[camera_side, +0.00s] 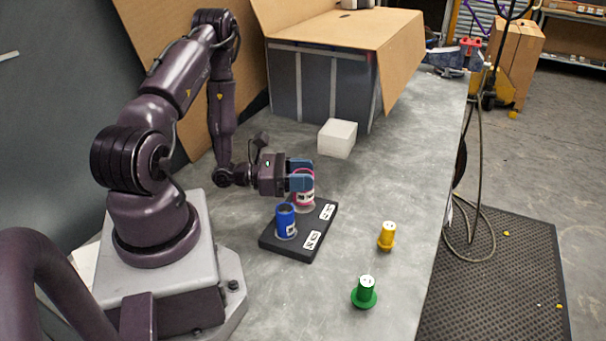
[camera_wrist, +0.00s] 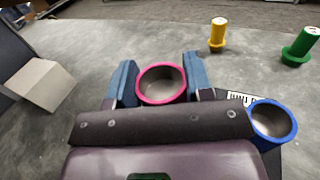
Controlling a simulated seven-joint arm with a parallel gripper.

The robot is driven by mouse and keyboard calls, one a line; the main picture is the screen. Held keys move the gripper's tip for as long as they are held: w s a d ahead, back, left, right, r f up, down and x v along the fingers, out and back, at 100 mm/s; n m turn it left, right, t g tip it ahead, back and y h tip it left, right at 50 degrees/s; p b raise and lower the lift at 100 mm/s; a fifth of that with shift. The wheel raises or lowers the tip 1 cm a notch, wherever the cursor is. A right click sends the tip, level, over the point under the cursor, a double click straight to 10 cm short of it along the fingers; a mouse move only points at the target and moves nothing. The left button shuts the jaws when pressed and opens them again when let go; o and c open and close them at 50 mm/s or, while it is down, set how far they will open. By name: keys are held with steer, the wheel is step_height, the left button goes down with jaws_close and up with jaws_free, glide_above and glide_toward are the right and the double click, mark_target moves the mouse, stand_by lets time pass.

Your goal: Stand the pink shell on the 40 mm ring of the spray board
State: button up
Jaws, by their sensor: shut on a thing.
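The pink shell (camera_side: 305,196) is a short open cylinder with a pink rim and a pale label. It is upright, at the far end of the black spray board (camera_side: 271,243). My gripper (camera_side: 300,178) is shut on it, with a blue finger on each side; the wrist view shows its open pink mouth (camera_wrist: 162,84) between the fingers. A clear ring shows around the shell's foot, but I cannot tell whether the shell touches it. The blue shell (camera_side: 286,222) stands upright on the board's near ring; it also shows in the wrist view (camera_wrist: 272,122).
A yellow flanged piece (camera_side: 387,236) and a green one (camera_side: 365,293) stand on the grey table right of the board. A white block (camera_side: 337,138) lies behind it. A large cardboard-topped box (camera_side: 325,85) stands at the back. The table's right side is mostly clear.

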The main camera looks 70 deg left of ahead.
steer(key=shift+f, duration=0.9)
stand_by(0.3)
steer(key=o, duration=1)
steer(key=shift+o, duration=0.2)
steer(key=shift+s, duration=0.1)
steer(key=v, duration=1.2)
steer(key=shift+s+a, duration=0.15)
steer(key=shift+s, duration=0.2)
